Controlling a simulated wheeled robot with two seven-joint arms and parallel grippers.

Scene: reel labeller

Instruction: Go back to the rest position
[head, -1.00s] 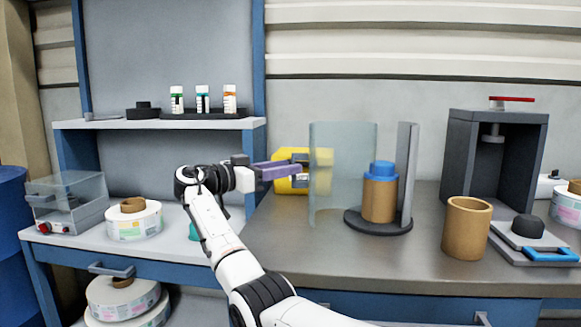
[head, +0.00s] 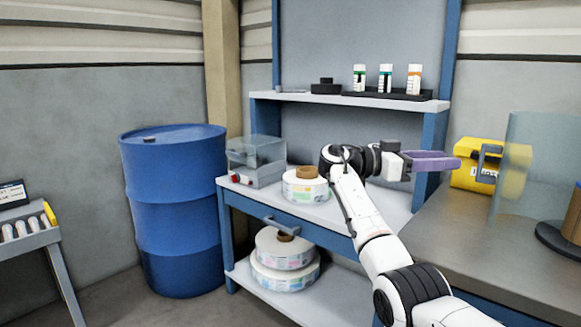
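My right gripper (head: 440,162) is held up over the right end of the light bench, its purple fingers pointing right. The fingers are seen side-on, so the gap between them cannot be judged, and nothing is seen hanging from them. Its fingertips overlap the left edge of a yellow box (head: 468,178) in the picture; contact cannot be told. A curved clear guard (head: 535,150) with a grey handle stands to the right of the gripper. My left gripper is out of view.
A reel of labels (head: 306,190) and a clear-lidded box (head: 256,165) stand on the bench left of my arm. A shelf (head: 300,97) with several small bottles runs above. A blue drum (head: 175,210) stands left, with open floor in front.

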